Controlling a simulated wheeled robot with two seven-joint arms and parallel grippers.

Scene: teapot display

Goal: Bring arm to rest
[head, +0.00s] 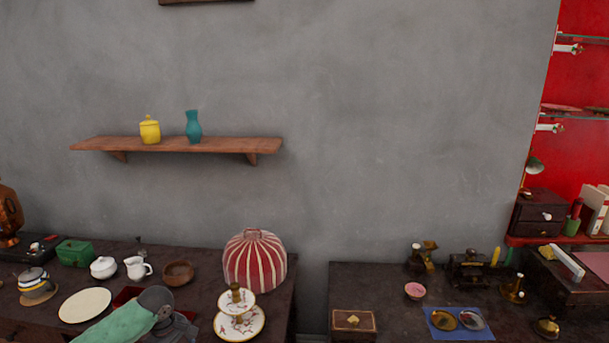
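Part of my own arm, with a green link and a dark grey joint, shows at the bottom left of the head view, in front of the left table (205,299). The arm runs out of the picture at the lower edge. Neither my left nor my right gripper shows, so what they hold cannot be seen. No other arm is in view.
Near my arm are a white plate (85,305), a white pitcher (138,268), a brown bowl (178,273), a two-tier stand (239,324) and a red-striped cover (255,262). A gap separates the right table (385,292). A wall shelf (178,145) holds two vessels.

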